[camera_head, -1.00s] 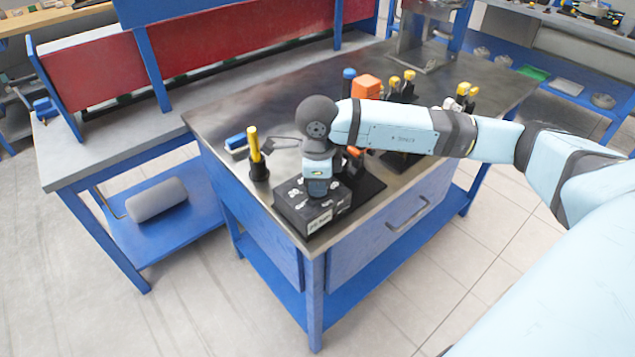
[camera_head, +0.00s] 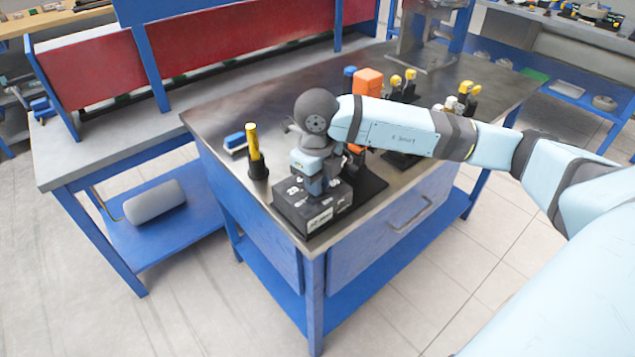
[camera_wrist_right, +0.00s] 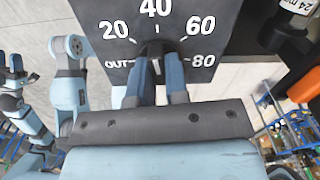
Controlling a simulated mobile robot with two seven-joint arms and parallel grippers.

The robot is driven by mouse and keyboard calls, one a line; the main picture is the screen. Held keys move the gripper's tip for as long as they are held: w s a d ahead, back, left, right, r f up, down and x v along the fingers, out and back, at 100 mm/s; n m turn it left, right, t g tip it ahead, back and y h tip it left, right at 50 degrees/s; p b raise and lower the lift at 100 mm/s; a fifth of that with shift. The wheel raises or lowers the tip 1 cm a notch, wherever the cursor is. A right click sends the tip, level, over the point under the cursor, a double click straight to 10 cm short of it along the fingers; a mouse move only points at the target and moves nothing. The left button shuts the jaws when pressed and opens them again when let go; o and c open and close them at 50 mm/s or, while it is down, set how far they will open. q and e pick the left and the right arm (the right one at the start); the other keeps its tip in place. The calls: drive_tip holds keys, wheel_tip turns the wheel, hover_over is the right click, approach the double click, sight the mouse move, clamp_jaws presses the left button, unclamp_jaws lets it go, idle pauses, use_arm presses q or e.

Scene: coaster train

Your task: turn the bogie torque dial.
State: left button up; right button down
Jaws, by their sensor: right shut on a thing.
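The bogie torque dial unit is a dark box (camera_head: 305,212) at the near corner of the workbench. In the right wrist view its face (camera_wrist_right: 122,12) shows white marks: OUT, 20, 40, 60 and 80. The dark dial knob (camera_wrist_right: 156,47) is at the middle of the scale, mostly hidden between my fingers. My right gripper (camera_wrist_right: 160,62) is shut on the knob, its two blue fingers on either side. In the head view my right gripper (camera_head: 316,185) points down onto the box top.
A yellow-handled tool (camera_head: 254,142) stands in a black holder left of the box, near a blue block (camera_head: 235,141). An orange block (camera_head: 368,82) and several yellow-topped tools stand farther back. The bench's left middle surface (camera_head: 235,108) is mostly clear.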

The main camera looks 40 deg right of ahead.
drive_tip(key=shift+m, duration=0.6)
drive_tip(key=shift+r, duration=0.1)
drive_tip(key=c, duration=1.1)
unclamp_jaws()
wheel_tip(320, 180, up, 14)
drive_tip(key=shift+f, duration=0.1)
